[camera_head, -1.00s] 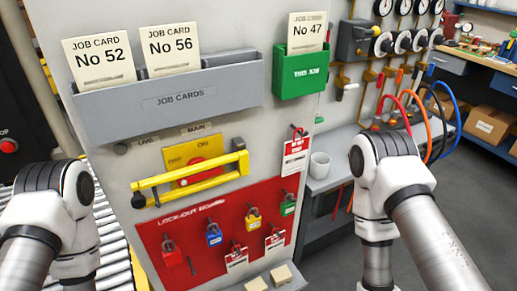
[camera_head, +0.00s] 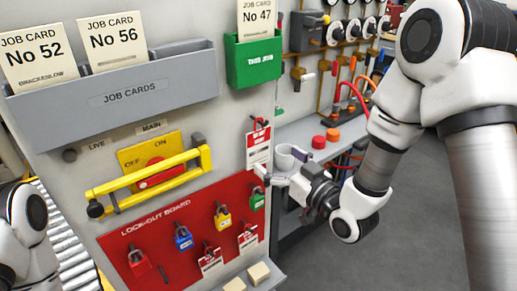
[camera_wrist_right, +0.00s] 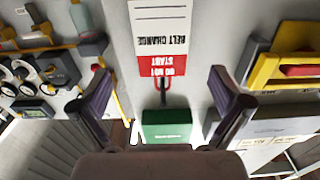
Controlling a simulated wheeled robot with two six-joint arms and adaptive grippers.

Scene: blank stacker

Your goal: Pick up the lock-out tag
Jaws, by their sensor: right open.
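In the right wrist view the tag (camera_wrist_right: 160,28) appears upside down and reads "DO NOT START, BELT CHANGE". My right gripper (camera_head: 280,170) is at the tag's lower right in the head view. In the wrist view its open fingers (camera_wrist_right: 160,85) lie to either side of the tag's line, with nothing between them. I cannot tell the remaining distance. My left gripper is out of view.
The red lock-out board (camera_head: 150,236) below holds several padlocks and more tags. The yellow handle (camera_head: 150,182) sticks out left of the tag. The green job box (camera_head: 253,62) is above it.

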